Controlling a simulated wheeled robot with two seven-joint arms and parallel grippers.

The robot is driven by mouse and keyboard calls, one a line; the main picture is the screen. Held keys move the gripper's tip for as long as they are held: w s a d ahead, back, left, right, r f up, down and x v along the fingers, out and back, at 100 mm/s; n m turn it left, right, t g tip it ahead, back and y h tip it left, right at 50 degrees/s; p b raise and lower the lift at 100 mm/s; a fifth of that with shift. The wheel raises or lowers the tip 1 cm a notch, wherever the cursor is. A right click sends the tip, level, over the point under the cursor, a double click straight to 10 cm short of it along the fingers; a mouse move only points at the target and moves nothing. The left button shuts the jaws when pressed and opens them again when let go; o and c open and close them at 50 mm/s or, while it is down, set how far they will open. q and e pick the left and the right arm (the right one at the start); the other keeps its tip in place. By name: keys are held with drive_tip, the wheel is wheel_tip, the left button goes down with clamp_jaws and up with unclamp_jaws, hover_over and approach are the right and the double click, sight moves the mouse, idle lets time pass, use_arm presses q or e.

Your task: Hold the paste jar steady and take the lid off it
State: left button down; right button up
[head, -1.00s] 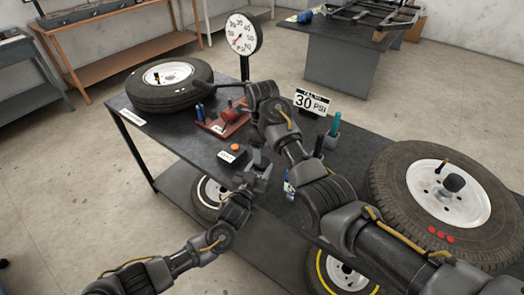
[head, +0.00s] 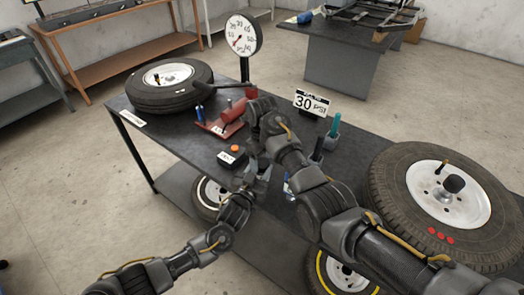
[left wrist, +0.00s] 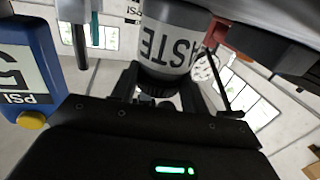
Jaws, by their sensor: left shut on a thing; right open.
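The paste jar (left wrist: 172,45) shows in the left wrist view as a grey jar with an upside-down label reading "ASTE". A dark ridged part (left wrist: 155,86), which looks like its lid, is at the lower end in that picture. In the head view the arms hide the jar. My left gripper (head: 261,174) is shut on the jar, above the front edge of the bench. My right gripper (head: 264,150) is open, close above the left one. Its fingertips are largely hidden, and I cannot tell whether they touch the lid.
The dark bench (head: 185,143) holds a tire (head: 145,97), a red tool (head: 225,126), a dial gauge (head: 242,35), a box with an orange knob (head: 232,158), a "30 PSI" sign (head: 311,102) and a large wheel (head: 390,190). A blue device (left wrist: 25,75) is near the left wrist.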

drive_tip(key=shift+f, duration=0.35)
drive_tip(key=c, duration=1)
drive_tip(key=n, duration=0.4)
idle(0.4)
drive_tip(key=o, duration=1.1)
drive_tip(key=shift+c, duration=0.2)
drive_tip(key=shift+r, duration=2.3)
